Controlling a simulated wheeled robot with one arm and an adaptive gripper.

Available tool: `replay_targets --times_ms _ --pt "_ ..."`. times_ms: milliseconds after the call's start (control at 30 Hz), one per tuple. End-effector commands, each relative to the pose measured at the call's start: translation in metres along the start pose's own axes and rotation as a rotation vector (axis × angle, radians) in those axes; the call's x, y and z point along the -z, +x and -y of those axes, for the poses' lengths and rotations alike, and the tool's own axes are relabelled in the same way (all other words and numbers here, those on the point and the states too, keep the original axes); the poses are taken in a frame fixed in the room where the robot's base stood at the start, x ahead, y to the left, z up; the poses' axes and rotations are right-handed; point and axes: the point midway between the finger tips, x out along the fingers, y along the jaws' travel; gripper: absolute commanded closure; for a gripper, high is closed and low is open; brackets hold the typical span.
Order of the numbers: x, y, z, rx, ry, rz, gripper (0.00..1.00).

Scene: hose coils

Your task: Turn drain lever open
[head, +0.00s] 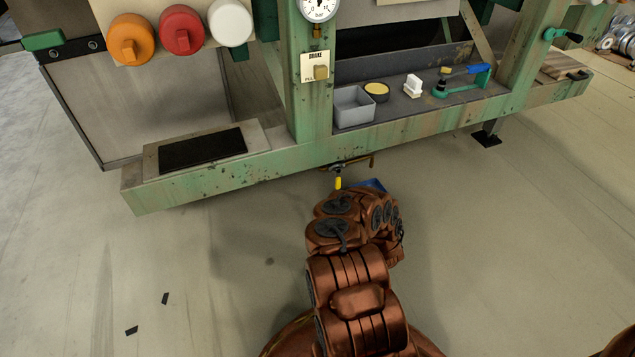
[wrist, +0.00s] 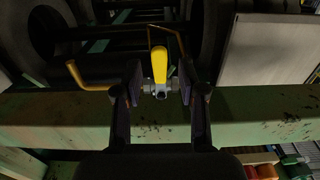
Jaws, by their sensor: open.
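The drain lever has a yellow handle (wrist: 159,65) on a small metal valve (wrist: 158,90) in a thin brass pipe (wrist: 82,76). In the head view the yellow handle (head: 338,183) hangs below the front edge of the green frame, just beyond my arm. My gripper (wrist: 159,89) is open in the wrist view, one finger on each side of the valve and the handle's lower part. Gaps show between the handle and both fingers, so nothing is gripped. In the head view my own arm hides the gripper's fingers.
The green beam (head: 230,180) runs close above the valve. On the frame's shelf stand a grey bin (head: 353,107), a yellow-topped tin (head: 376,91) and a green-and-blue tool (head: 465,78). Orange (head: 130,40), red (head: 182,30) and white knobs (head: 231,22) are at upper left. Floor in front is largely clear.

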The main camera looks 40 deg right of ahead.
Motion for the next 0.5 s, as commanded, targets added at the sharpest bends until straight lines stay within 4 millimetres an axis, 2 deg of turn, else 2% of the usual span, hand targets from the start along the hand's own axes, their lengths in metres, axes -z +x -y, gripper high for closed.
replay_targets --times_ms 500 --pt "-0.003 0.033 -0.002 -0.004 0.000 -0.002 0.59"
